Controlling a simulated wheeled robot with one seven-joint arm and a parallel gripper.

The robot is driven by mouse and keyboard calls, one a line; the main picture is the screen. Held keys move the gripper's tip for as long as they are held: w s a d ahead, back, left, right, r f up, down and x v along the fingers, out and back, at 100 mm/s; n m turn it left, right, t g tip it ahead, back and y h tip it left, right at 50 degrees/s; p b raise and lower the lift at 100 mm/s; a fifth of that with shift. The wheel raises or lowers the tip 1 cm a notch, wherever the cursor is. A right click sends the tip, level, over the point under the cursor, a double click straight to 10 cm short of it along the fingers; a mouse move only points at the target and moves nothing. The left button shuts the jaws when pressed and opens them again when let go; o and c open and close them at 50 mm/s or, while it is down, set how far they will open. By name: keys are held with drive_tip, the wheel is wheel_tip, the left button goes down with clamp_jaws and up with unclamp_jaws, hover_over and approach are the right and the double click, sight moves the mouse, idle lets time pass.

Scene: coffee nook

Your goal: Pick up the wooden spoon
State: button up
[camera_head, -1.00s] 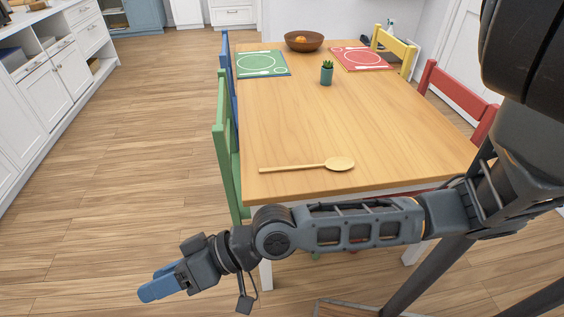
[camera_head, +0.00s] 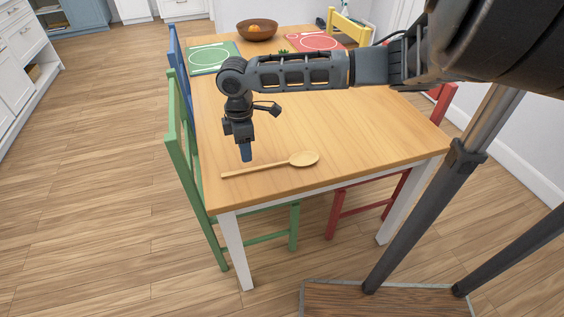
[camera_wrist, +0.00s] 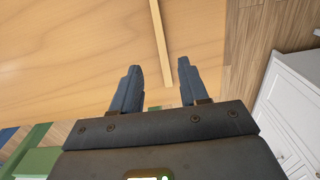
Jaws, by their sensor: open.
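The wooden spoon (camera_head: 270,166) lies flat near the front edge of the wooden table (camera_head: 330,125), its bowl to the right and its handle to the left. My gripper (camera_head: 246,154) points down above the table, just behind the spoon's handle in the head view. In the wrist view my gripper (camera_wrist: 158,78) is open and empty. The spoon's handle (camera_wrist: 160,45) shows there running between and beyond the two blue fingertips. The spoon's bowl is out of the wrist view.
A green chair (camera_head: 184,160) stands at the table's left side and a red chair (camera_head: 345,205) at the right. A bowl (camera_head: 257,30), a green placemat (camera_head: 214,58) and a red placemat (camera_head: 314,42) are at the far end. The tabletop around the spoon is clear.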

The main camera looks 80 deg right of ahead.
sight(249, 170)
drive_tip(key=f, duration=0.6)
drive_tip(key=shift+s+a+f, duration=0.1)
drive_tip(key=shift+s+f, duration=0.1)
drive_tip(key=shift+f, duration=0.15)
drive_tip(key=shift+c, duration=0.2)
clamp_jaws()
